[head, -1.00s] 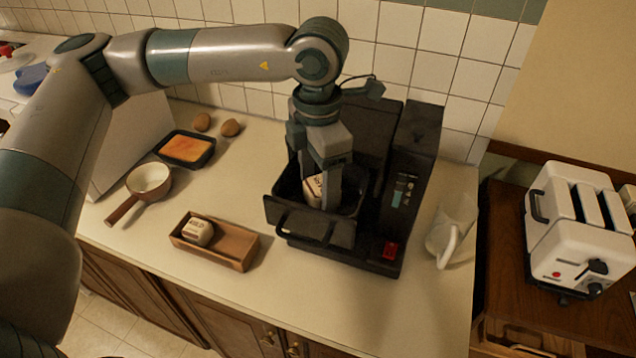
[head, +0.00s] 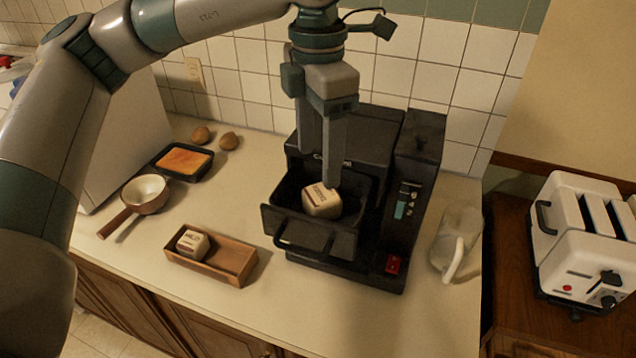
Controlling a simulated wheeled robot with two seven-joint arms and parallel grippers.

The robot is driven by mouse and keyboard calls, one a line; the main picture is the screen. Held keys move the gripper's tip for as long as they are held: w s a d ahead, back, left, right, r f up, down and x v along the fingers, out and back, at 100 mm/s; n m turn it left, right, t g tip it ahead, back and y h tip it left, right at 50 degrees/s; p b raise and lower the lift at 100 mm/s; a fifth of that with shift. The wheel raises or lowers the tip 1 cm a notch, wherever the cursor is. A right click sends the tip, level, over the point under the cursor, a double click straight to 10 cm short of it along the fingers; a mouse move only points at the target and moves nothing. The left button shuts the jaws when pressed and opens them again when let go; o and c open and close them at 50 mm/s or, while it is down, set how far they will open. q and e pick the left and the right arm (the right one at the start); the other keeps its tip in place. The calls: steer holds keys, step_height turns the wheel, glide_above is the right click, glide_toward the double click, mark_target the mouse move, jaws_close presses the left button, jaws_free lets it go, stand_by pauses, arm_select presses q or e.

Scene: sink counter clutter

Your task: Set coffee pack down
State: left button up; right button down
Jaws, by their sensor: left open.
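A small cream coffee pack (head: 321,202) with dark lettering lies in the open drawer (head: 310,235) of the black coffee machine (head: 345,145). My left gripper (head: 322,180) is open, its fingers pointing down just above and behind the pack. The pack looks free of the fingers, though one fingertip overlaps its top edge in the picture. A second similar pack (head: 193,243) sits in the left part of a brown wooden tray (head: 232,262) on the counter. My right gripper is not in view.
A small pan (head: 146,192), a dark baking dish (head: 183,161) and two brown eggs (head: 229,141) stand to the left. A glass jug (head: 457,240) is right of the machine, and a white toaster (head: 590,240) stands farther right. The counter's front strip is clear.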

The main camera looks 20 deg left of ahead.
arm_select(q)
steer(key=shift+r+b, duration=0.45)
steer(key=shift+r, duration=1.35)
